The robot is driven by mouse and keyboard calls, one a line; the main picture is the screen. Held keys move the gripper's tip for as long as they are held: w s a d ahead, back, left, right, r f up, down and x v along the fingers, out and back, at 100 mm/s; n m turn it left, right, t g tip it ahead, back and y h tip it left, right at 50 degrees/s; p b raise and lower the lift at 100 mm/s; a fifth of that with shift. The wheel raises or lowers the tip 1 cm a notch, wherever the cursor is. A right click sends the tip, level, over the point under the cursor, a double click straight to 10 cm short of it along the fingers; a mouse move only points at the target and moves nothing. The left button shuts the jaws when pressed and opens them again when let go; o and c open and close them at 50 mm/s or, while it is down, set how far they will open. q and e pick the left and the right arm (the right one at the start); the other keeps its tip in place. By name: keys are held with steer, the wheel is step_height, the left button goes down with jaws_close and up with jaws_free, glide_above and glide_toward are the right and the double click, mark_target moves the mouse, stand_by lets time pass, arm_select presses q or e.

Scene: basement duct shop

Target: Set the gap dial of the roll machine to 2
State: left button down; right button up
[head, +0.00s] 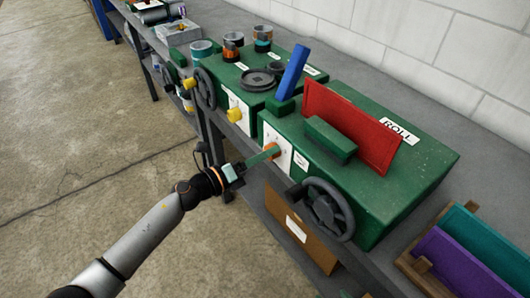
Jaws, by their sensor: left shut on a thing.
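The roll machine (415,165) is a green box with a "ROLL" label, on the bench at centre right. My left gripper (240,170) reaches in from the lower left and is shut on the dial's green bar. The numbers on the plate are too small to read, so the setting cannot be told. My right gripper is not in view.
A dark handwheel (328,209) juts out right of the dial. A red panel (350,125) and a blue lever (291,73) stand above. Another green machine (240,75) with yellow knobs is behind. A wooden tray (410,265) sits at right. The floor at left is clear.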

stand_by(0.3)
arm_select(q)
steer(key=shift+c, duration=1.7)
jaws_free()
steer(key=shift+a, duration=0.1)
steer(key=b+v, duration=0.1)
steer(key=v, duration=1.1)
steer(key=shift+s+b, duration=0.25)
steer(key=shift+b, duration=0.1)
